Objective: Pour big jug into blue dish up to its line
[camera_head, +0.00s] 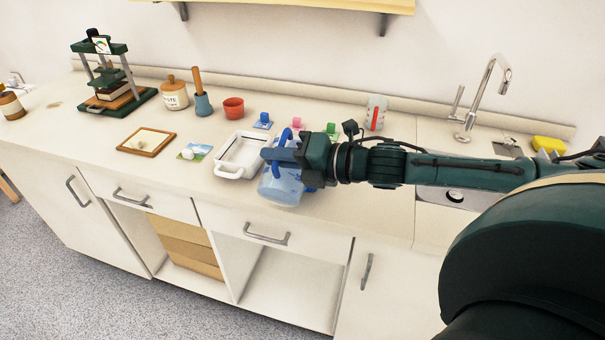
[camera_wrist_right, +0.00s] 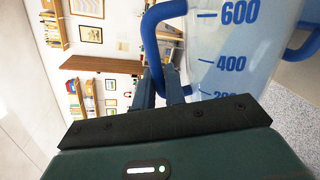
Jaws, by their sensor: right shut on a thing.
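The big jug (camera_head: 281,187) is clear and bluish, with a blue handle (camera_head: 286,134). My right gripper (camera_head: 283,155) is shut on it at the front of the counter. In the right wrist view the fingers (camera_wrist_right: 163,82) close on the blue handle (camera_wrist_right: 150,30), beside the jug wall (camera_wrist_right: 232,50) with its blue 600 and 400 marks. I cannot tell the jug's tilt or liquid level clearly. A white rectangular dish (camera_head: 233,171) with end handles stands just left of the jug. I cannot pick out a blue dish for certain. My left gripper is not in view.
Small blue (camera_head: 263,120), pink (camera_head: 298,123) and green (camera_head: 331,129) items stand behind the jug. A red pot (camera_head: 233,107), a blue-grey mortar (camera_head: 203,105) and a lidded jar (camera_head: 175,95) are further left. A wooden frame (camera_head: 146,140) lies on the counter. The tap (camera_head: 487,90) is right.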

